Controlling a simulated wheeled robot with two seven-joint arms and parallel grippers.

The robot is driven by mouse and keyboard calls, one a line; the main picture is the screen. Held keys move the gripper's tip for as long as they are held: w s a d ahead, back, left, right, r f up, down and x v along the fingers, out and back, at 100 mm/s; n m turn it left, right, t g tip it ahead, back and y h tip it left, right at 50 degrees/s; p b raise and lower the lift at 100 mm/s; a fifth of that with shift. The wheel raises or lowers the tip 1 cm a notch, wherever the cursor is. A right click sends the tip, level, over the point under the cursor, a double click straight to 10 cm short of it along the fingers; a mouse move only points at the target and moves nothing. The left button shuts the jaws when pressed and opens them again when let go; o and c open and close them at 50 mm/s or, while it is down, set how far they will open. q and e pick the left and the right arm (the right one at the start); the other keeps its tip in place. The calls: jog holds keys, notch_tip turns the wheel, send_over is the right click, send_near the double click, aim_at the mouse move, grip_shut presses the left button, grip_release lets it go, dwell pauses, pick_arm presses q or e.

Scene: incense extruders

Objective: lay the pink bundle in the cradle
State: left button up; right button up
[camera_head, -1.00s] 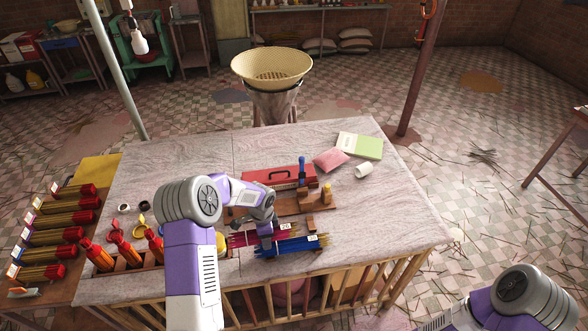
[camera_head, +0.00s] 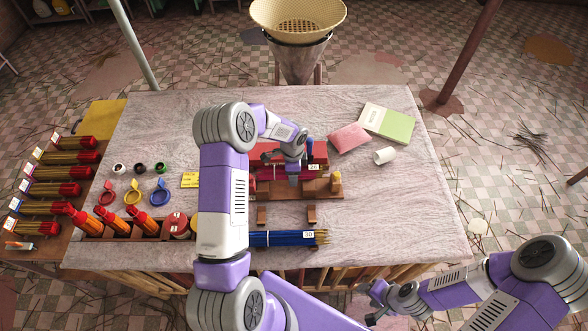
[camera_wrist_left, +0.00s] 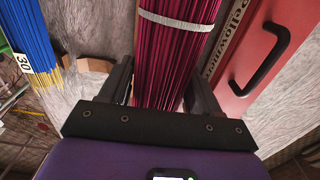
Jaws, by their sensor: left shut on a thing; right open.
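The pink bundle (camera_head: 270,172) of thin sticks, with a pale band, lies level across my left gripper (camera_head: 293,180), which is shut on it. In the left wrist view the pink bundle (camera_wrist_left: 178,55) runs between the two fingers. It is over or on a brown wooden board with small upright parts (camera_head: 328,193), which looks like the cradle. The arm hides part of the board, and I cannot tell whether the bundle touches it. My right gripper (camera_head: 376,302) is open and empty, off the table's front right edge.
A red box (camera_wrist_left: 272,40) stands close beside the bundle. Two small wooden blocks (camera_head: 262,215) (camera_head: 312,214) and a blue bundle (camera_head: 285,238) are in front. The table's right front is clear.

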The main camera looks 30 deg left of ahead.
pick_arm(q)
jog(key=shift+w+f+b, duration=0.1)
jog(key=shift+f+b, duration=1.9)
jog(key=shift+f, duration=1.55)
jog(key=o, duration=1)
jog(key=shift+o, duration=0.2)
jog(key=shift+r, duration=0.1)
jog(key=shift+r+p, duration=2.45)
jog(key=shift+r, duration=1.5)
jog(key=shift+f, duration=0.1)
